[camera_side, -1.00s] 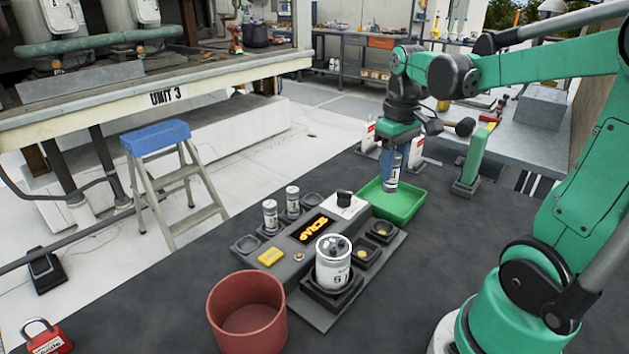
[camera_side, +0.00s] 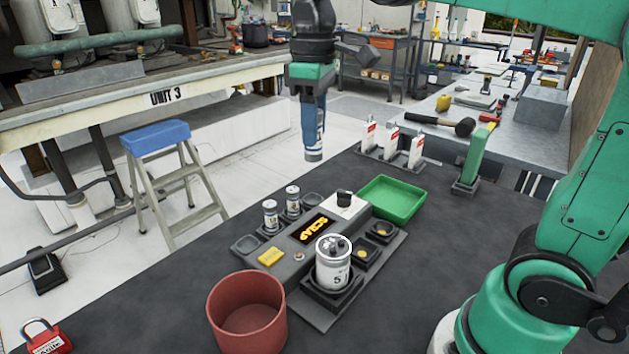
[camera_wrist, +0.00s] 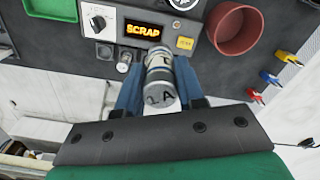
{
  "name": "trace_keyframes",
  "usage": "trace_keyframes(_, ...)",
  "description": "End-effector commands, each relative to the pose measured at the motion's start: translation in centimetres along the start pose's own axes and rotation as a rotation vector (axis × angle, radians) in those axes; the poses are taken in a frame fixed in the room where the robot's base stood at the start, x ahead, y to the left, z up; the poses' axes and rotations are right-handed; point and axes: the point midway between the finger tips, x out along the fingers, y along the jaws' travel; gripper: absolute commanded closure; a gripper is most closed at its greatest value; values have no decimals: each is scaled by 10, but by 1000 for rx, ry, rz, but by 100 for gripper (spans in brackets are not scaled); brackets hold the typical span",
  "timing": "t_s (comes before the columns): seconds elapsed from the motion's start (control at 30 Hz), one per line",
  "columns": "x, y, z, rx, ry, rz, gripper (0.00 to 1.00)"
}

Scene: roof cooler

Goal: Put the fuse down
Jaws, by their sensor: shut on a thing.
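My gripper (camera_side: 314,125) points down, its blue fingers shut on a grey-and-white cylinder, the fuse (camera_side: 314,155). In the side view only the fuse's lower end shows clearly, hanging in the air behind and left of the green tray (camera_side: 391,199). In the wrist view the fuse (camera_wrist: 160,88) sits between the blue fingers, with dark lettering, partly legible as "A", on its side. Beyond it is the dark test fixture (camera_side: 296,256), whose display (camera_side: 314,228) reads SCRAP. The green tray looks empty.
A large white canister (camera_side: 332,270) and two small cans (camera_side: 270,215) stand on the fixture. A red bin (camera_side: 247,318) is in front. Three white upright pieces with red labels (camera_side: 391,142) and a green post (camera_side: 474,157) stand behind the tray. A stepladder (camera_side: 172,180) is left.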

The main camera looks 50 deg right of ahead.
Motion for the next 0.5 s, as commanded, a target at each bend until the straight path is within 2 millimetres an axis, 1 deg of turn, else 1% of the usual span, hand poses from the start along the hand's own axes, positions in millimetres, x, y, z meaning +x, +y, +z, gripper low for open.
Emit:
trace_keyframes(0.03, 0, -24, -13, -101, 0, 0, 100)
trace_keyframes(0.07, 1, -37, -18, -152, 0, 0, 100)
trace_keyframes(0.1, 1, -53, -25, -219, 0, 0, 100)
trace_keyframes(0.2, 2, -92, -36, -365, 1, 0, 100)
trace_keyframes(0.3, 3, -122, -40, -478, 1, 0, 100)
trace_keyframes(0.33, 3, -129, -41, -504, 1, 0, 100)
trace_keyframes(0.4, 3, -142, -42, -549, 1, 0, 100)
trace_keyframes(0.5, 6, -152, -42, -586, 1, 0, 100)
